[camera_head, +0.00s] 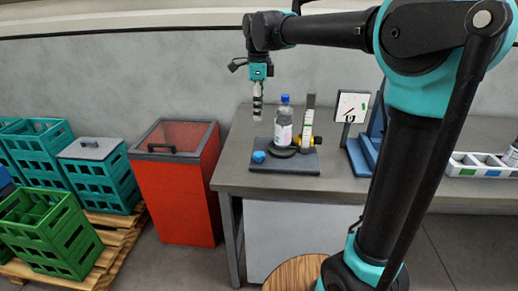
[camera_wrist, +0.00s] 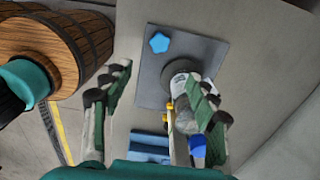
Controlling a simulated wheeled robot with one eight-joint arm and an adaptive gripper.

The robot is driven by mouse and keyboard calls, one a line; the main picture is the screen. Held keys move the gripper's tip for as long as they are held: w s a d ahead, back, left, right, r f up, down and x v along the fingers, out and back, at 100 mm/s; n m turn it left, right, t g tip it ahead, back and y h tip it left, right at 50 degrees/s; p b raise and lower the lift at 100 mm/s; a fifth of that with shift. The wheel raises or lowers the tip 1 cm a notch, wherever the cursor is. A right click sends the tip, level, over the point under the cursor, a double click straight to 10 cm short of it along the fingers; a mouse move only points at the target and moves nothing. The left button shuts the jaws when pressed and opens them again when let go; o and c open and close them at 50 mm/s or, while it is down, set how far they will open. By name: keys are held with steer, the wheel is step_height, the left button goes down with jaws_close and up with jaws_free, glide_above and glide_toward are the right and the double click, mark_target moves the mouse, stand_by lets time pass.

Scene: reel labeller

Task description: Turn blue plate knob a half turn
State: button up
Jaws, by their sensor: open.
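The blue knob (camera_head: 259,157) sits at the left front of the dark base plate (camera_head: 292,166) on the grey table. In the wrist view the knob (camera_wrist: 159,42) is lobed and lies beyond my fingertips, near the plate's end. My gripper (camera_head: 257,112) points down above the table, behind and above the knob, apart from it. Its fingers (camera_wrist: 160,82) are spread open with nothing between them touching the knob. A clear bottle (camera_head: 283,133) with a blue cap stands upright on the plate's round dark disc. In the wrist view the right finger partly hides the bottle (camera_wrist: 181,87).
A post with a yellow and black part (camera_head: 309,125) stands right of the bottle. A small display (camera_head: 352,106) and a blue stand (camera_head: 360,155) are further right. A red bin (camera_head: 180,195) stands left of the table (camera_head: 232,172). A wooden barrel (camera_wrist: 70,45) is near the table.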

mark_target(259, 154)
step_height(259, 154, down, 17)
steer(key=shift+d, duration=0.1)
stand_by(0.4)
steer(key=shift+c, duration=0.4)
steer(key=c, duration=1.1)
steer(key=shift+o, duration=0.2)
